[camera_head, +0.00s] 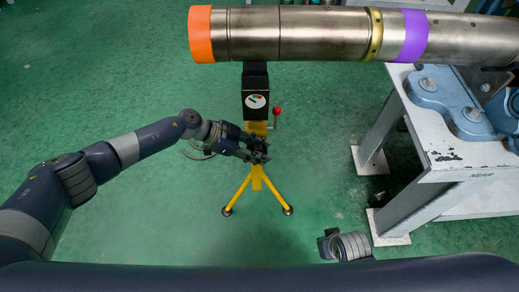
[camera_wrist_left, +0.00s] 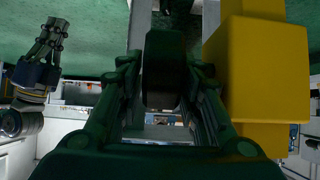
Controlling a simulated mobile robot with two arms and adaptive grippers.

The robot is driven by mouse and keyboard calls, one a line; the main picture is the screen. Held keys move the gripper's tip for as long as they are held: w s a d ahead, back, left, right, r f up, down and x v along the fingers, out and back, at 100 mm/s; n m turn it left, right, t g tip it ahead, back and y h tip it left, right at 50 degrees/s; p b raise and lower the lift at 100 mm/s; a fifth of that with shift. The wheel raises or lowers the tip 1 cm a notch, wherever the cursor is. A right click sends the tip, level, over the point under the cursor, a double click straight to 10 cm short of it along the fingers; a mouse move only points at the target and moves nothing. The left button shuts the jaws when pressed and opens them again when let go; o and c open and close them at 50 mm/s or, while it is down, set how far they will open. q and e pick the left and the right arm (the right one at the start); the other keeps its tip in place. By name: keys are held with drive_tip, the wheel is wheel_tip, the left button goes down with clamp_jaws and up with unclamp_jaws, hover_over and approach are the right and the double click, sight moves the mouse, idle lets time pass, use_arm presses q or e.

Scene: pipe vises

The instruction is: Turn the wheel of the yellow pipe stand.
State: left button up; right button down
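The yellow pipe stand (camera_head: 256,183) stands on the green floor near the middle of the head view, on splayed yellow legs. It has a black upper block (camera_head: 255,90) with a round dial and a red-knobbed lever (camera_head: 277,112) at its right. My left gripper (camera_head: 262,152) is at the stand's post, just above the legs, and covers this spot; I cannot make out the wheel clearly. In the left wrist view a yellow part (camera_wrist_left: 262,75) is right of my left gripper's spread fingers (camera_wrist_left: 165,105). A dark piece between them is unclear.
A large steel pipe (camera_head: 325,35) with orange and purple bands crosses above the stand. A grey metal table (camera_head: 450,150) with blue vise parts (camera_head: 450,105) stands at the right.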

use_arm(q)
drive_tip(key=shift+a+r, duration=0.1)
drive_tip(key=v, duration=1.1)
drive_tip(key=shift+a+r, duration=0.15)
drive_tip(key=shift+a, duration=0.2)
